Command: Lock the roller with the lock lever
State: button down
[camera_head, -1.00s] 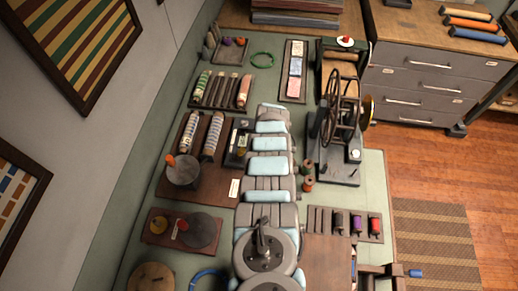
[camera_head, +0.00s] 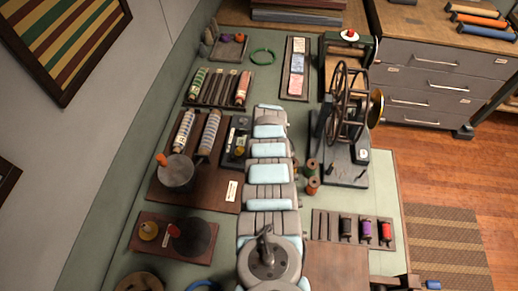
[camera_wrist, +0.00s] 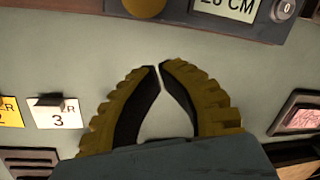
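My gripper (camera_wrist: 161,68) shows in the wrist view with its two ribbed yellow-and-black fingers curved inward. Its tips nearly meet, with nothing between them, over a pale green surface. In the head view my arm hides part of the bench, and the fingers do not show. Two striped rollers (camera_head: 183,130) (camera_head: 208,132) lie on a brown board in the head view. I cannot tell which roller or lever the task means. A grey drum (camera_head: 177,174) with an orange tip stands below them. In the wrist view, a white card numbered 3 (camera_wrist: 57,117) has a dark tab at its top.
A hand-wheel machine (camera_head: 347,110) stands on the right of the bench. Spools (camera_head: 365,231) sit in a rack below it.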

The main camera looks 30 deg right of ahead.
aim_at(237, 154)
jog(key=shift+w+f+b, duration=0.15)
jog(key=shift+f+b, duration=0.65)
jog(key=shift+b, duration=0.05)
jog(key=shift+w+f+b, duration=0.1)
jog(key=shift+f+b, duration=0.65)
jog(key=shift+b, duration=0.05)
jog(key=shift+w+a+r+p, duration=0.1)
jog(key=shift+a+r+p, duration=0.4)
jog(key=shift+a+p, duration=0.55)
jog(key=shift+w+a+r+p, duration=0.1)
jog(key=shift+a+r+p, duration=0.55)
jog(key=shift+p, duration=0.65)
jog(key=shift+a+f, duration=0.15)
jog(key=shift+a, duration=0.1)
jog(key=shift+w+a+r+g+h+p, duration=0.15)
jog(key=shift+r+g+h+p, duration=0.2)
jog(key=shift+h, duration=0.15)
